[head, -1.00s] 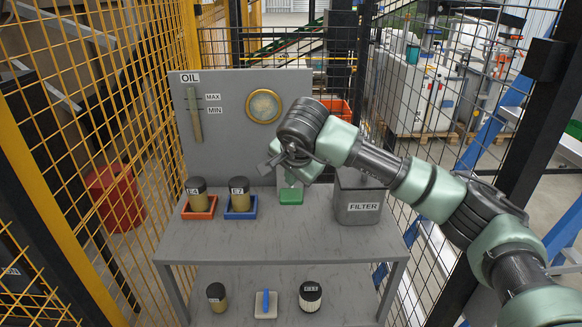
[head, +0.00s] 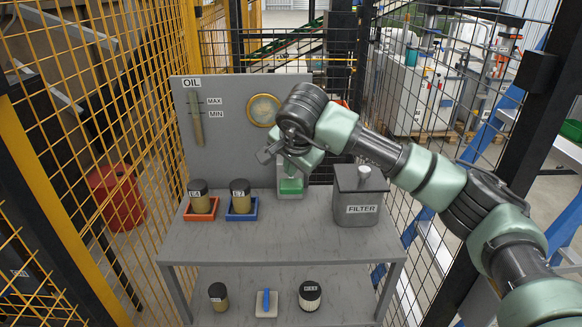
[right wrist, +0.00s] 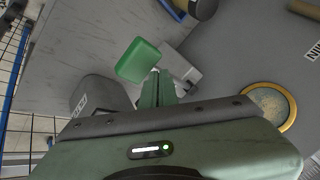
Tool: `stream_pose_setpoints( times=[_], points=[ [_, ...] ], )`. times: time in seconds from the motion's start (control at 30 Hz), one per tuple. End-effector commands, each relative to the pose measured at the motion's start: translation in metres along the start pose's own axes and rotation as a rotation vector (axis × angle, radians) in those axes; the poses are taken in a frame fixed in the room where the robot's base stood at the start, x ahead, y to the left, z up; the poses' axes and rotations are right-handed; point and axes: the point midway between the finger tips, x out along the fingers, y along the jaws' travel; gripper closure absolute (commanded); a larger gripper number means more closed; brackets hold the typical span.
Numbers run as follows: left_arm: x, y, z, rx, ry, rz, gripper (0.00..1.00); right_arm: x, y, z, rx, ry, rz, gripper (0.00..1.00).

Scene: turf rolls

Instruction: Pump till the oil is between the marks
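The oil gauge (head: 197,118) is an upright tube on the grey panel, with MAX and MIN marks on its right. Its lower part is tan; the exact oil level is too small to read. The green pump pad (head: 291,186) stands at the back of the table, before a light grey block. It also shows in the right wrist view (right wrist: 138,60). My right gripper (head: 289,170) is just above the pad. In the right wrist view its fingers (right wrist: 157,76) look together and empty, close to the pad; I cannot tell whether they touch. My left gripper is out of view.
A grey FILTER box (head: 358,195) stands right of the pad. Two tan jars with dark lids sit in a red tray (head: 201,214) and a blue tray (head: 241,215) on the left. A round dial (head: 262,109) is on the panel. The table front is clear.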

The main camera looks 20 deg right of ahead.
Motion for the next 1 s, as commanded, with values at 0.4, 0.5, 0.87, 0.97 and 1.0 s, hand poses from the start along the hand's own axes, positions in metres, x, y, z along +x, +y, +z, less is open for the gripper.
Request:
stream_pose_setpoints(
  times=[0.4, 0.5, 0.87, 0.97, 1.0],
  points=[
    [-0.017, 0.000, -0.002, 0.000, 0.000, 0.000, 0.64, -0.020, -0.013, -0.014, 0.001, 0.003, 0.000, 1.00],
    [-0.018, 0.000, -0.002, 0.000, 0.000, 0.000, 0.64, -0.023, -0.015, -0.016, 0.001, 0.003, -0.001, 1.00],
    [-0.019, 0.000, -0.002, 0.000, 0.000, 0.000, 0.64, -0.024, -0.016, -0.017, 0.002, 0.003, -0.002, 1.00],
    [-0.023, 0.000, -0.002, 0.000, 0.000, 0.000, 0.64, -0.028, -0.019, -0.019, 0.002, 0.003, -0.002, 1.00],
    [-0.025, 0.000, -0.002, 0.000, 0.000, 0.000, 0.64, -0.031, -0.021, -0.021, 0.002, 0.004, -0.002, 1.00]
  ],
)
